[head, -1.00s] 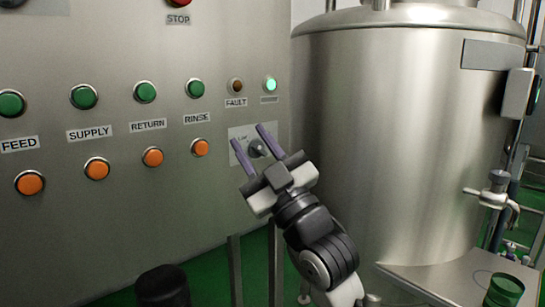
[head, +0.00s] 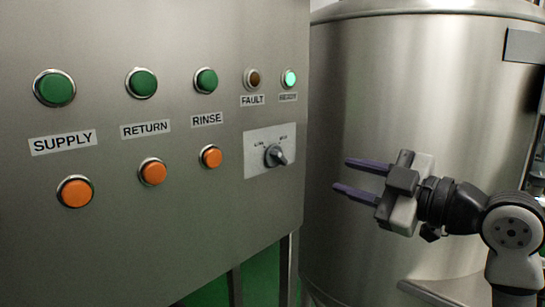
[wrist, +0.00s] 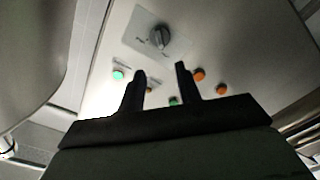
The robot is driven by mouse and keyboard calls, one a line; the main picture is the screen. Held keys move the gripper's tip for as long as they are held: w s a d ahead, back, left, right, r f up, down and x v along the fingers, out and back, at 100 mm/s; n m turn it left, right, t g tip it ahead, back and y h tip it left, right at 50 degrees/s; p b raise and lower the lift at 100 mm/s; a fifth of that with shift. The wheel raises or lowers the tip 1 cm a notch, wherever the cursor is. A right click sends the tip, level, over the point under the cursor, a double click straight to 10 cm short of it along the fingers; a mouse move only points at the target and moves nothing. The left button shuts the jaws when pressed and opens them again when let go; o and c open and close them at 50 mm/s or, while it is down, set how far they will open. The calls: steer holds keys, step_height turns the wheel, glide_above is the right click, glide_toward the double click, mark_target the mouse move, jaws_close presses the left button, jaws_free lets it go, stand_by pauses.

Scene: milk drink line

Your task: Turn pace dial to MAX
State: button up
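In the wrist view the dial (wrist: 160,38) is ahead, beyond the two dark fingers (wrist: 160,80).
Green buttons (head: 143,84) and orange buttons (head: 153,172) line the panel (head: 110,240) left of the dial. Above the dial are a dark FAULT lamp (head: 254,78) and a lit READY lamp (head: 289,78). A large steel tank (head: 420,90) stands behind my gripper.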

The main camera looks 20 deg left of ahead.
mark_target(282, 158)
steer(key=p+x, duration=0.1)
steer(key=x, duration=1.3)
steer(key=shift+p, duration=0.4)
jaws_close()
